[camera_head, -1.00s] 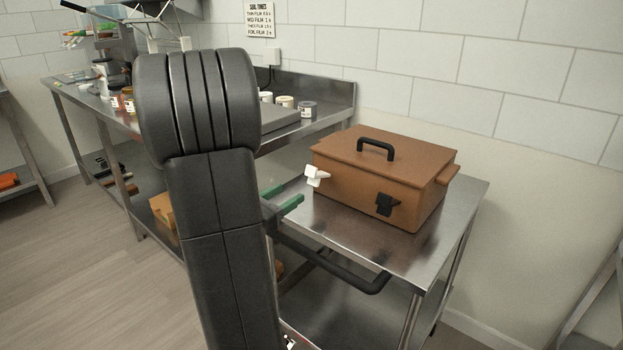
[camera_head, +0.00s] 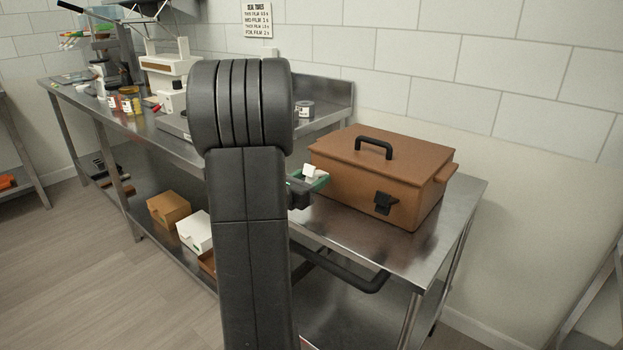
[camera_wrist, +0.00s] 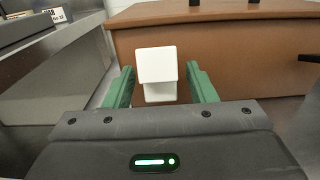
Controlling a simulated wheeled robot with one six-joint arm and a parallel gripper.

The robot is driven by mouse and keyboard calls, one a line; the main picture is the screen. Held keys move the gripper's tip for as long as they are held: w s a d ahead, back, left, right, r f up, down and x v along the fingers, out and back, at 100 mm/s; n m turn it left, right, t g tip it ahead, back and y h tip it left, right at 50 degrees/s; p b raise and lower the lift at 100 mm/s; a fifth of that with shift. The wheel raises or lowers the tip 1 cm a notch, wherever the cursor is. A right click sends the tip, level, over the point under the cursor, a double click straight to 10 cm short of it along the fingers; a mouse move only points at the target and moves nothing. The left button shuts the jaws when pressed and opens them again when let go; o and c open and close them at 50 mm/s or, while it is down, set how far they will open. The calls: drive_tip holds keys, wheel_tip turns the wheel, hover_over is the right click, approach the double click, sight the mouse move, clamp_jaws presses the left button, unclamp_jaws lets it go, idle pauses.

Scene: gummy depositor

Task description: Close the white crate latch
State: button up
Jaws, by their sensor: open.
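The brown crate (camera_head: 375,185) stands on a steel cart and also fills the top of the wrist view (camera_wrist: 235,55). Its white latch (camera_wrist: 157,72) sticks out from the crate's side and lies between the green fingers of my gripper (camera_wrist: 159,88). The fingers are apart, with a small gap on each side of the latch. In the head view the white latch (camera_head: 313,172) is partly hidden by my green-fingered gripper (camera_head: 312,184). A black latch (camera_head: 384,203) sits on the crate's front face. A black handle (camera_head: 374,146) is on the lid, which looks down.
The steel cart top (camera_head: 440,222) is clear in front and right of the crate. A black cart handle (camera_head: 350,282) runs along its near side. A steel bench (camera_head: 140,122) with jars and devices stands left, with boxes on its lower shelf.

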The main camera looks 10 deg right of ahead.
clamp_jaws()
drive_tip(key=shift+r, duration=0.15)
